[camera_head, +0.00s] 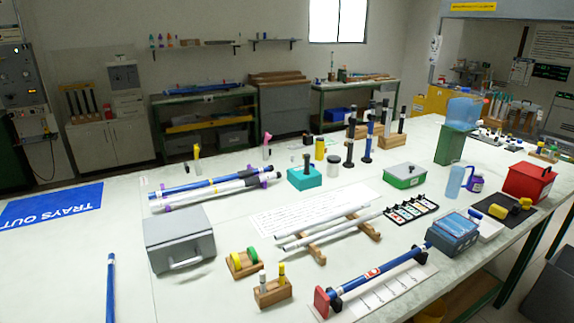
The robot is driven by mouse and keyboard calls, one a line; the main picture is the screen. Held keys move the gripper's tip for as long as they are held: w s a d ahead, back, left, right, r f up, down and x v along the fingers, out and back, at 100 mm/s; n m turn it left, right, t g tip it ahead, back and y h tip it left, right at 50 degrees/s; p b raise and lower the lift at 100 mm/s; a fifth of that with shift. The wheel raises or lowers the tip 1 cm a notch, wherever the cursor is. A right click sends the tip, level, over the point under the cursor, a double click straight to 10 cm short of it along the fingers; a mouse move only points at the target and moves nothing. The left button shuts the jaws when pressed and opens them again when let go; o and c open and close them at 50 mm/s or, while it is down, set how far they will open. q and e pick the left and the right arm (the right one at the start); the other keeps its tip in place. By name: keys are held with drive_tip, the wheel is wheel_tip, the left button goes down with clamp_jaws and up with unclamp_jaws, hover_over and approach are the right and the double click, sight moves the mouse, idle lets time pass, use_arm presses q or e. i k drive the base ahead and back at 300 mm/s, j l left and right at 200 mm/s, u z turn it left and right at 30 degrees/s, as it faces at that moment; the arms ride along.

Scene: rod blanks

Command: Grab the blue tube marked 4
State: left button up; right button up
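Several blue tubes are in the head view, and I cannot read a 4 on any of them. One blue tube (110,288) lies alone on the pale table at the lower left. Another blue tube (210,184) lies on a rack with purple-ended supports, beside a white tube with dark parts (213,191). A third blue tube (353,282), with a red and white mark on it, lies in a stand with a red end plate (321,301) at the front. Neither of my grippers is in view.
A grey box with a handle (180,240) stands between the lone tube and the wooden holders (272,291). White rods (325,232) lie on wooden rests mid-table. Upright dark rods (349,148) stand behind. A blue sign (52,205) lies at left. The table around the lone tube is clear.

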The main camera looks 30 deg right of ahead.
sight(342, 289)
drive_tip(key=z, duration=1.6)
